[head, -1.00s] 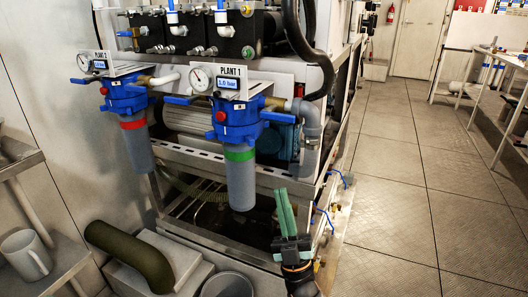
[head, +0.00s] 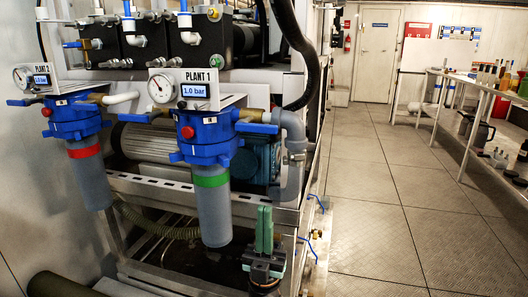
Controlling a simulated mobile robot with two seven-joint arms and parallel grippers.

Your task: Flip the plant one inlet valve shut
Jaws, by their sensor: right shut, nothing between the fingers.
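The plant one filter unit (head: 208,140) has a blue head, a green band and a grey bowl. Its PLANT 1 sign carries a round gauge and a display reading 1.0 bar. A blue lever (head: 145,117) sticks out on its left and another blue lever (head: 257,128) on its right, both roughly level. I cannot tell which is the inlet valve. My right gripper (head: 264,228) is upright with its green fingers together and empty. In the picture it is below the right lever and right of the grey bowl, apart from the levers. My left gripper is out of view.
The plant two filter unit (head: 78,130), with a red band, stands at the left. A grey pipe (head: 291,150) and black hose run close to the right lever. Small blue-handled valves (head: 308,248) sit low on the frame's right side. The floor (head: 400,210) at right is clear.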

